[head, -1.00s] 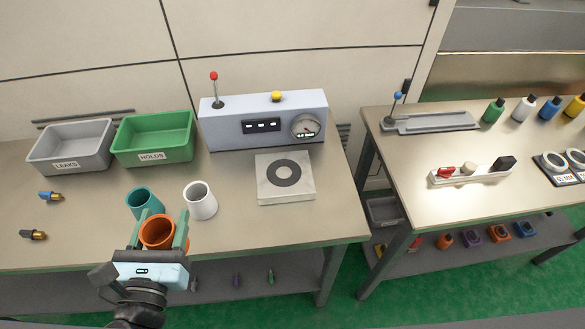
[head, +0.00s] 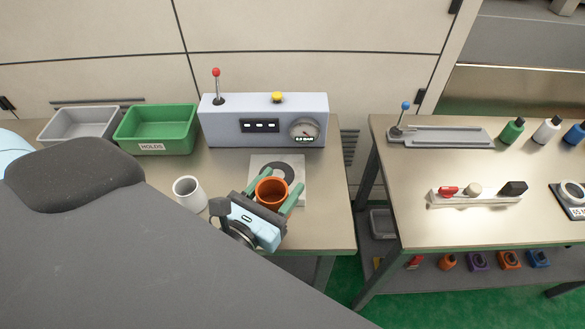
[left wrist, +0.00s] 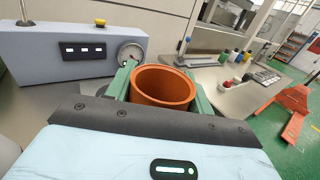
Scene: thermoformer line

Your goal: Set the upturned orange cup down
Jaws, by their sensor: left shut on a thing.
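The orange cup (head: 271,192) is between the green fingers of my left gripper (head: 279,183), which is shut on it. Its open end faces up towards the head camera, and I see into it. In the left wrist view the orange cup (left wrist: 163,88) also shows its round opening upward between both fingers. In the head view it overlaps the front of the pale square plate (head: 296,172) with a dark ring. I cannot tell whether it touches the plate. My right gripper is not in view.
A white cup (head: 189,195) stands left of the gripper. The grey-blue gauge box (head: 225,128) stands behind the plate. A green bin (head: 152,148) and a grey bin (head: 48,131) are at the back left. A second table (head: 460,229) stands right, across a gap.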

